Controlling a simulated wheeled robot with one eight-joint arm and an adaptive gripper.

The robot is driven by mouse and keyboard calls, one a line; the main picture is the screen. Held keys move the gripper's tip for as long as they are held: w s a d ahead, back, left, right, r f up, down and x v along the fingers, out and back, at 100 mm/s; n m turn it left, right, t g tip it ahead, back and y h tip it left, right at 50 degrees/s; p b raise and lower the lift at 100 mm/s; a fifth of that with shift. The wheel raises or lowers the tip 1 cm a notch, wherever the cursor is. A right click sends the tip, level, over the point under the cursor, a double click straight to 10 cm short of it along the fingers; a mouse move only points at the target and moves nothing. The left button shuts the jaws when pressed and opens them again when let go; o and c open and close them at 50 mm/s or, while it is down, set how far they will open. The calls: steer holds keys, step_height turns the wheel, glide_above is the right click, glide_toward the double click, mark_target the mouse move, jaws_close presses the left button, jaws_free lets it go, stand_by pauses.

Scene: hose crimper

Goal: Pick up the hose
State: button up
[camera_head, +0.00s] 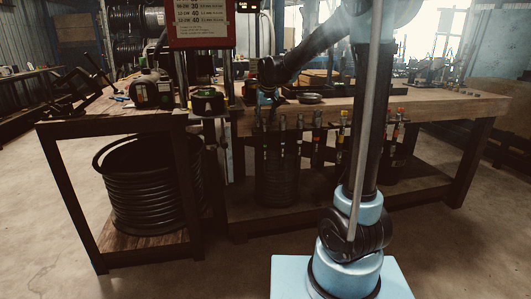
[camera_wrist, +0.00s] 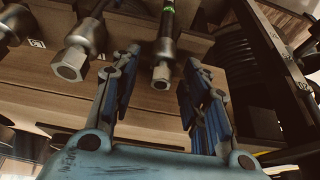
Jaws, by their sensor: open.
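Several short hoses with metal hex-end fittings hang in a row at the workbench's front edge in the head view; one has an orange band (camera_head: 343,123). In the wrist view, a hose fitting with a green band (camera_wrist: 166,40) lies just beyond and between my fingertips, apart from both. Another hose fitting (camera_wrist: 76,57) is to its left, and part of a third shows at the far left edge. My gripper (camera_wrist: 163,66) is open and empty, its blue-padded fingers spread. In the head view my gripper (camera_head: 266,98) is small and dark above the bench's front edge. I cannot tell which hose the task means.
The wooden workbench (camera_head: 450,108) spans the back. A red-framed sign (camera_head: 201,22) stands above the crimper area at left. A large black hose coil (camera_head: 150,195) sits on the left table's lower shelf. A dark slatted part (camera_wrist: 270,70) is right of my fingers. The left floor is clear.

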steer(key=shift+w+f, duration=0.1)
steer(key=shift+f, duration=0.15)
jaws_close()
steer(key=shift+r, duration=0.1)
